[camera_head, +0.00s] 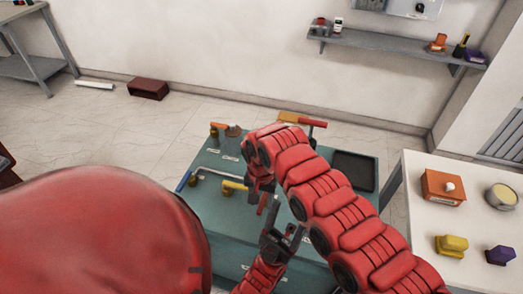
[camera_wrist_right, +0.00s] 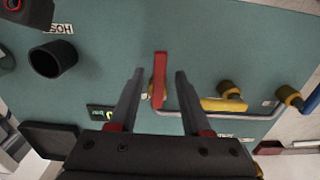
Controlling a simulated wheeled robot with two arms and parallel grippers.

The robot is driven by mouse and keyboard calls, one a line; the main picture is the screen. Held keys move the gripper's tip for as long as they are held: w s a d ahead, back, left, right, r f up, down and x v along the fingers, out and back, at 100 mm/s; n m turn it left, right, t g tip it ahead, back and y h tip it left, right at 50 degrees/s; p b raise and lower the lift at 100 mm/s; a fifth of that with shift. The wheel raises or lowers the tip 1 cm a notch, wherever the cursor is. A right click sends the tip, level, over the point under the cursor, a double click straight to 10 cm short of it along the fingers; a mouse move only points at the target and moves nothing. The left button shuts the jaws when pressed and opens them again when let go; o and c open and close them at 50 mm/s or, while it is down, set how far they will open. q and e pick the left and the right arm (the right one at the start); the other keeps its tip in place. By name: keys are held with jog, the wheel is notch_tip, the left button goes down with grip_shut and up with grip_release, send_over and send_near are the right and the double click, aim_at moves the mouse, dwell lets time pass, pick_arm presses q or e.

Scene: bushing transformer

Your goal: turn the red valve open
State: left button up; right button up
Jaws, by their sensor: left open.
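The red valve's lever handle (camera_wrist_right: 160,80) stands over the teal panel, with a brass fitting partly showing beside it. In the right wrist view my right gripper (camera_wrist_right: 159,72) is open, its two fingers on either side of the red handle with a gap on each side. In the head view the red handle (camera_head: 262,204) shows in part below my right wrist; my right gripper's fingers are hard to make out there. My left gripper (camera_head: 287,236) is open, near the front of the panel, just right of and below the red handle.
A yellow lever (camera_head: 232,186) and a blue lever (camera_head: 184,180) with a grey pipe lie left of the red handle. A black hose port (camera_wrist_right: 52,60) is nearby. A black tray (camera_head: 354,170) sits at the panel's right. A white table (camera_head: 430,215) holds several parts at right.

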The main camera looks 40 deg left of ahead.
jog(key=shift+r, duration=0.1)
jog(key=shift+r, duration=0.3)
notch_tip(320, 180, up, 8)
jog(key=b, duration=0.3)
notch_tip(320, 180, up, 9)
send_over(261, 204)
jog(key=shift+f, duration=0.15)
